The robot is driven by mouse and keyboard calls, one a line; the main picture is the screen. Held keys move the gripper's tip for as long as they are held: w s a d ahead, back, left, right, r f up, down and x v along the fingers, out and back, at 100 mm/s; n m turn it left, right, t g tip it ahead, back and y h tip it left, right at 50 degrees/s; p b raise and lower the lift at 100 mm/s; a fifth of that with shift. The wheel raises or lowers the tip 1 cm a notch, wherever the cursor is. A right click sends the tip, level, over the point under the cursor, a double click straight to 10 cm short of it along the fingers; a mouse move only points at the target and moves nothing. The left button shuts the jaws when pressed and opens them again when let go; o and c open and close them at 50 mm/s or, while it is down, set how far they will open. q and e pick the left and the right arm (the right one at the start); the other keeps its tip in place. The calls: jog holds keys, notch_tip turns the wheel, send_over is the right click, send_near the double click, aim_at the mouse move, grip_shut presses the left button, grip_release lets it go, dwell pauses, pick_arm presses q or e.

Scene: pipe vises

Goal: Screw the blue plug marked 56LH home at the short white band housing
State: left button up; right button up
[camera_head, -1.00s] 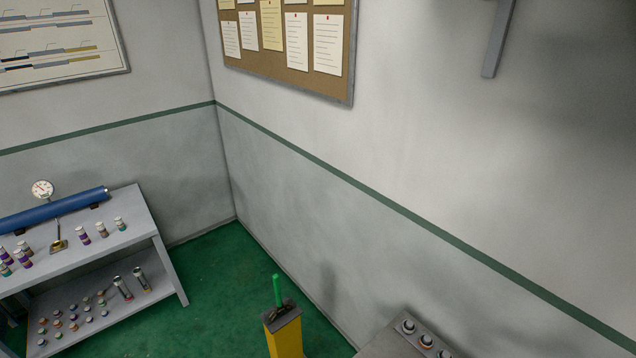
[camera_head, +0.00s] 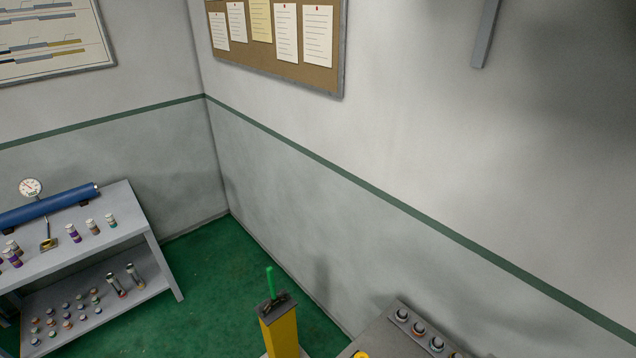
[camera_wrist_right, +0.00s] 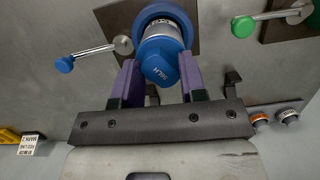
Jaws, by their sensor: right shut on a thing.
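In the right wrist view, the blue plug (camera_wrist_right: 158,70) has 56LH on its end face and sits between the purple fingers of my right gripper (camera_wrist_right: 160,80), which is shut on it. Behind the plug is a pale band with dark lettering (camera_wrist_right: 163,27), framed by a blue ring (camera_wrist_right: 148,12) on a dark square plate. The plug looks in line with the ring. Whether its thread is engaged cannot be told. Neither gripper shows in the head view.
In the right wrist view, a blue-knobbed handle (camera_wrist_right: 92,54) is left of the plug and a green-knobbed one (camera_wrist_right: 270,20) right. Small round fittings (camera_wrist_right: 288,116) are lower right. The head view shows a shelf table (camera_head: 130,215), a yellow post (camera_head: 281,330) and a grey bench (camera_head: 385,335).

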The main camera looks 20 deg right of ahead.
jog(key=n+g, duration=0.1)
jog(key=n, duration=0.4)
jog(key=shift+n+h, duration=0.4)
jog(key=n, duration=0.4)
jog(key=shift+h, duration=0.4)
jog(key=shift+n+g, duration=0.3)
jog(key=shift+n, duration=0.2)
jog(key=n+h, duration=0.1)
jog(key=n, duration=0.4)
jog(key=shift+n, duration=0.3)
jog(key=o, duration=0.5)
jog(key=shift+n, duration=0.4)
grip_shut()
